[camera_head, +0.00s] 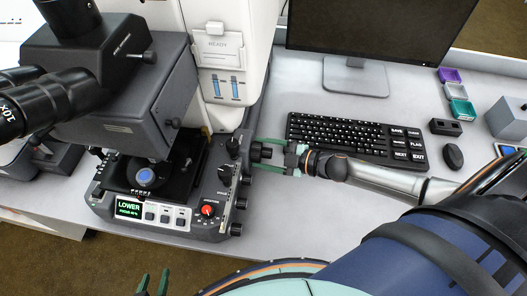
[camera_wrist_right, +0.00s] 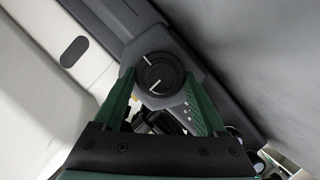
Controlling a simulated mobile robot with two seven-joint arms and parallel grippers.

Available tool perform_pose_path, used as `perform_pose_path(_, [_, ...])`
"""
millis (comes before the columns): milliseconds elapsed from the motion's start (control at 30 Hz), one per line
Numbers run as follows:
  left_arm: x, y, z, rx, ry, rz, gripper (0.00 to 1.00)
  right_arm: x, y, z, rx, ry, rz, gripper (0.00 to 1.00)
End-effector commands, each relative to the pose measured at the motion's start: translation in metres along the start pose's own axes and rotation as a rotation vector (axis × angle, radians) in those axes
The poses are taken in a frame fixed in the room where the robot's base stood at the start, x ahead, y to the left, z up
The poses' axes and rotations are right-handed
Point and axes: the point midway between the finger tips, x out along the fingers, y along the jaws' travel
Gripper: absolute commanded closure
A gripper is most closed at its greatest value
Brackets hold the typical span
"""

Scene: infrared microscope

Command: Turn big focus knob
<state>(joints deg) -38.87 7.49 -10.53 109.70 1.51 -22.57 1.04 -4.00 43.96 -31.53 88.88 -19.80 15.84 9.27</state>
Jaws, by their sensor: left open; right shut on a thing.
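The big focus knob (camera_head: 258,152) is a black round knob on the right side of the microscope (camera_head: 170,130). In the right wrist view the knob (camera_wrist_right: 158,74) shows end-on, a smaller dial set in a larger ring, each with a white line. My right gripper (camera_head: 268,156) reaches it from the right, with green fingers (camera_wrist_right: 160,90) on either side of the knob, shut on it. My left gripper (camera_head: 153,282) shows only its green fingertips at the bottom edge of the head view, apart and empty. The microscope's screen (camera_head: 129,209) reads LOWER, with a small focus line under it.
Other black knobs (camera_head: 236,229) and a red button (camera_head: 208,210) sit on the microscope base near my right gripper. A keyboard (camera_head: 355,138), a monitor (camera_head: 370,25) and a mouse (camera_head: 453,156) are to the right. Bare table (camera_head: 290,215) lies below my right arm.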

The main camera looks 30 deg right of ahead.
Motion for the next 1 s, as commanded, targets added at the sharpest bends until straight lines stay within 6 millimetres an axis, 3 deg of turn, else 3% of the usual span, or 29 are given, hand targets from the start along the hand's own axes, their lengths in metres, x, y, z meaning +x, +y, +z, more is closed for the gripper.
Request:
perform_pose_path(167, [0.0, 0.0, -0.0002, 0.0, 0.0, 0.0, 0.5, -0.0003, -0.0007, 0.0001, 0.0, 0.0, -0.002, 0.81])
perform_pose_path(833, [0.0038, -0.0002, 0.004, 0.0, 0.0, 0.0, 0.5, -0.0001, -0.002, 0.0, -0.141, 0.001, 0.057, 0.82])
perform_pose_path(867, [0.0038, -0.0002, 0.004, 0.0, 0.0, 0.0, 0.5, -0.0001, -0.002, 0.0, -0.141, 0.001, 0.057, 0.23])
perform_pose_path(1000, [0.0038, -0.0002, 0.0041, 0.0, 0.0, 0.0, 0.5, -0.0001, -0.0018, 0.0001, -0.14, 0.001, 0.057, 0.07])
